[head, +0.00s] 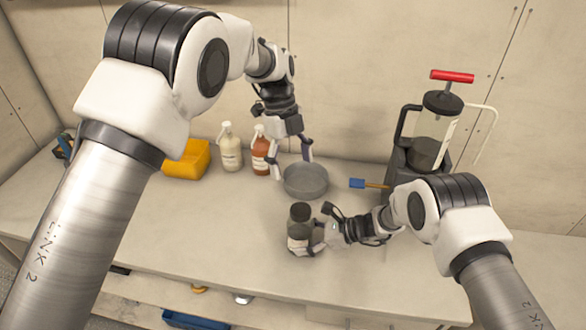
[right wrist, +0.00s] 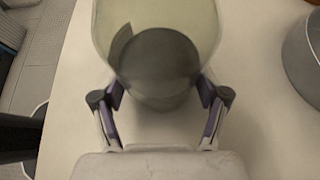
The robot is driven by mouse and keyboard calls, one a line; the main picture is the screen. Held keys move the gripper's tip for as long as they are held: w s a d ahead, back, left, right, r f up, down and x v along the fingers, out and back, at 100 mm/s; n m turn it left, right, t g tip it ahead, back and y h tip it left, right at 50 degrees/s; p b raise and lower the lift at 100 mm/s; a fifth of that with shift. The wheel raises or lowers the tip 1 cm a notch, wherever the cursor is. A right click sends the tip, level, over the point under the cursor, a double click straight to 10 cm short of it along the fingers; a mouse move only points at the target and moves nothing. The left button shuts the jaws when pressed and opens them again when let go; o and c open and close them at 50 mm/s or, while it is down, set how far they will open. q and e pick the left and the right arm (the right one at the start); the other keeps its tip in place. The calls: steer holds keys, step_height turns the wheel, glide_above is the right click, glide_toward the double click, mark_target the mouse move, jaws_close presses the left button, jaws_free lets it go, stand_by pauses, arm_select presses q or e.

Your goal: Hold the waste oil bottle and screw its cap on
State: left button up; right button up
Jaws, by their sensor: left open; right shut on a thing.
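The waste oil bottle (head: 298,242) stands upright near the front of the bench, with a pale label on its side. A dark cap (head: 300,212) sits at its top; I cannot tell how tightly. My right gripper (head: 314,244) is shut around the bottle's lower body from the right. In the right wrist view the translucent greenish bottle (right wrist: 160,45), dark inside, is between the two fingers (right wrist: 160,97). My left gripper (head: 291,164) is open and empty, pointing down by the far side of a grey round pan, behind the bottle and apart from it.
The grey pan (head: 305,181) is just behind the bottle. A yellow container (head: 187,160), a white bottle (head: 230,150) and a reddish-brown bottle (head: 261,152) stand at the back left. A blue brush (head: 357,183) and a red-handled pump canister (head: 432,135) are at right. The bench's left front is clear.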

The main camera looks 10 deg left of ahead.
steer(key=o, duration=1.7)
steer(key=v, duration=1.2)
steer(key=shift+d, duration=0.1)
steer(key=shift+f, duration=0.1)
